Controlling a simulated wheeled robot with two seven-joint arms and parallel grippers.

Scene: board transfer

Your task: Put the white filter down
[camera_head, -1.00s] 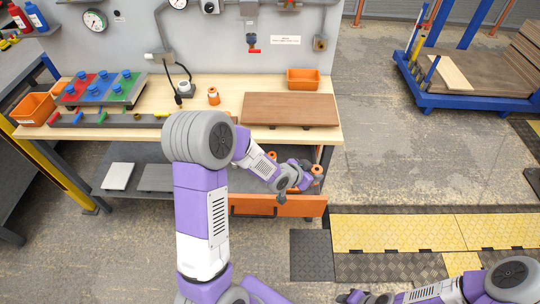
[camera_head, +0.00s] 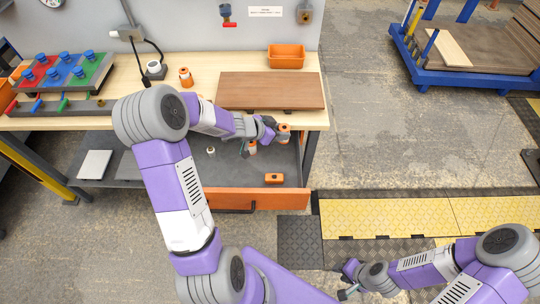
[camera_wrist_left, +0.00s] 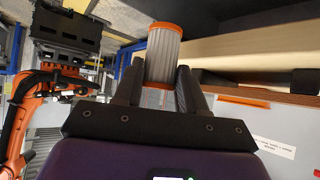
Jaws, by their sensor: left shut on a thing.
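The white filter (camera_head: 284,132), a pale ribbed cylinder with orange ends, is at the fingertips of my left gripper (camera_head: 272,130), over the back right of the open drawer, just in front of the bench edge. I cannot tell whether the filter touches the drawer floor. My right gripper (camera_head: 347,279) is at the bottom, away from the bench; its jaws are unclear.
A brown board (camera_head: 270,90) and an orange bin (camera_head: 286,56) are on the bench (camera_head: 205,72).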

